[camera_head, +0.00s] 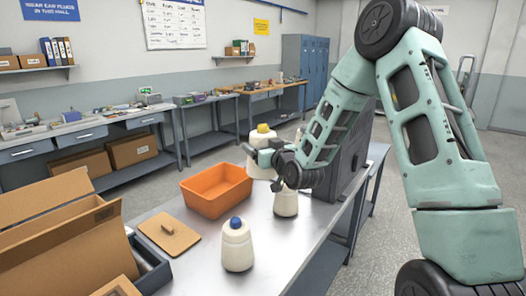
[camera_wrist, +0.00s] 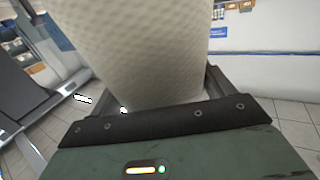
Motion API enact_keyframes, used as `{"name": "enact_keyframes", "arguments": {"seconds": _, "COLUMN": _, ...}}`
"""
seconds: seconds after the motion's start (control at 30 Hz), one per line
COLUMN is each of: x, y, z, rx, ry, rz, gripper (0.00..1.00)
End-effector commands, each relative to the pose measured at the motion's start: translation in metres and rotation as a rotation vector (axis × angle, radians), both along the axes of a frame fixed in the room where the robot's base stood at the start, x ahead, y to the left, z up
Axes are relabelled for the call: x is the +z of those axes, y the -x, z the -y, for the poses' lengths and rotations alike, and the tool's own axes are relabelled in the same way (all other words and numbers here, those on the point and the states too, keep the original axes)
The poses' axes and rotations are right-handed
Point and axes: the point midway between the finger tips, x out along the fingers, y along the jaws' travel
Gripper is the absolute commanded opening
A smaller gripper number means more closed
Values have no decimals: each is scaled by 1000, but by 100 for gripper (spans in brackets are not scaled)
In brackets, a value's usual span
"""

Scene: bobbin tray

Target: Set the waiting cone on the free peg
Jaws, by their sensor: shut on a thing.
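My gripper (camera_head: 262,154) is shut on a cream cone with a yellow top (camera_head: 262,131), which looks upright and held above the table. In the wrist view the cone's pale, textured side (camera_wrist: 140,50) fills the space at the jaws. A second cream cone (camera_head: 286,204) stands on the table below my wrist, its top largely hidden. A third cone with a blue top (camera_head: 237,246) stands nearer, in front of the orange bin. I cannot make out a free peg in either view; my gripper and the held cone hide part of the table behind them.
An orange bin (camera_head: 217,209) sits left of the cones on the metal table (camera_head: 274,251). A tan board (camera_head: 168,232) and an open cardboard box (camera_head: 55,235) lie further left. A dark upright panel (camera_head: 345,158) stands close to the right of my wrist.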

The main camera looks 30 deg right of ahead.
Motion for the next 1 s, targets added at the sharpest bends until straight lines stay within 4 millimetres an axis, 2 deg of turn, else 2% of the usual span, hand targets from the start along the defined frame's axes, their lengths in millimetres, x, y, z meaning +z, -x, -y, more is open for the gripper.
{"name": "enact_keyframes", "arguments": {"seconds": 0.03, "x": 11, "y": 0, "z": 0, "rx": 0, "ry": 1, "rz": 4, "gripper": 48}}
{"name": "enact_keyframes", "arguments": {"seconds": 0.43, "x": 53, "y": 0, "z": 0, "rx": 1, "ry": 1, "rz": 4, "gripper": 48}}
{"name": "enact_keyframes", "arguments": {"seconds": 1.0, "x": 55, "y": 0, "z": 0, "rx": 0, "ry": 0, "rz": 3, "gripper": 48}}
